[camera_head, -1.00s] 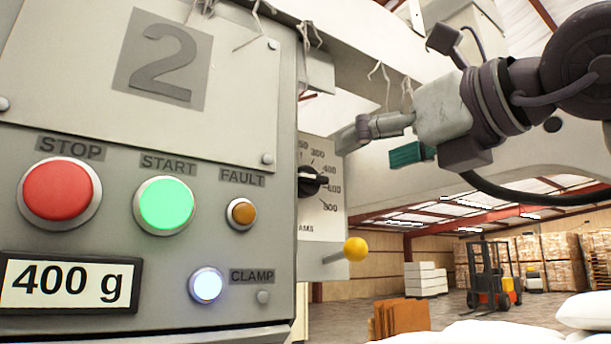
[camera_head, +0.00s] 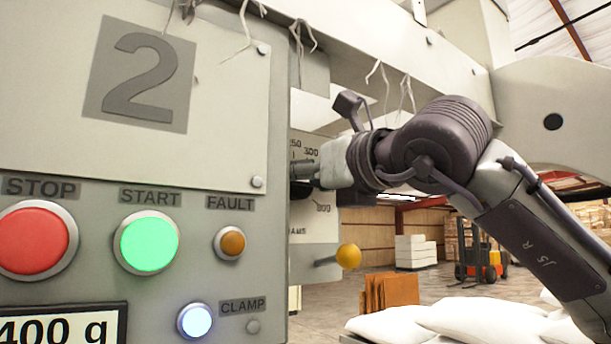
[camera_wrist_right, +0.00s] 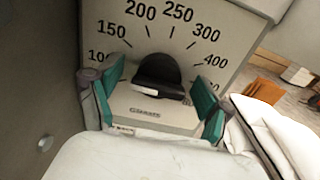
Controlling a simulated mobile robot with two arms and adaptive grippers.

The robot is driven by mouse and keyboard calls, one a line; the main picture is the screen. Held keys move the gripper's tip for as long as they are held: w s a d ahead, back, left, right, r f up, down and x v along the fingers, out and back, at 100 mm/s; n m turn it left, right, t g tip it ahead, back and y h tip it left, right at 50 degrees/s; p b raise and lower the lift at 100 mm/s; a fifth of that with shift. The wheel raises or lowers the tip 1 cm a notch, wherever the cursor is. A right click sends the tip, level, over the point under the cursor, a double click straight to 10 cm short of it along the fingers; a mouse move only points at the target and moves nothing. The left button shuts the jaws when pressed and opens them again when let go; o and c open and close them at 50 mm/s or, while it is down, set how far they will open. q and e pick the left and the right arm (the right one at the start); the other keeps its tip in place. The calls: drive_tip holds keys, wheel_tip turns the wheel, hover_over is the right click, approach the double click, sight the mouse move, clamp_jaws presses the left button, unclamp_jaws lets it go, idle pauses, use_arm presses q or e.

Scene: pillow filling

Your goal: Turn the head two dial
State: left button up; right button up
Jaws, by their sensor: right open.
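The black dial (camera_wrist_right: 158,75) sits on a pale scale plate (camera_wrist_right: 150,120) with numbers from about 100 upward, in the right wrist view. In the head view the dial (camera_head: 300,189) shows only in part at the edge of the grey panel. My right gripper (camera_wrist_right: 157,90) is open, its green fingertips apart to the left and right of the dial. Contact with the dial cannot be made out. In the head view my right gripper (camera_head: 309,172) covers much of the scale. My left gripper is not in view.
The head 2 panel (camera_head: 230,150) with red stop button (camera_head: 32,241), green start button (camera_head: 146,243) and a 400 g display (camera_head: 60,325) stands at left. A yellow-knobbed lever (camera_head: 348,256) juts out below the dial. White sacks (camera_head: 450,318) lie at lower right.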

drive_tip(key=shift+s, duration=0.1)
drive_tip(key=c, duration=1.2)
drive_tip(key=shift+f+m+b, duration=0.15)
drive_tip(key=shift+m+b, duration=0.45)
drive_tip(key=shift+b, duration=0.35)
drive_tip(key=m+b, duration=0.4)
drive_tip(key=shift+d+f, duration=0.1)
drive_tip(key=m+b, duration=0.3)
drive_tip(key=m, duration=0.1)
drive_tip(key=shift+d+m+b, duration=0.1)
drive_tip(key=shift+m+b, duration=0.65)
drive_tip(key=shift+m, duration=0.45)
drive_tip(key=shift+r, duration=0.2)
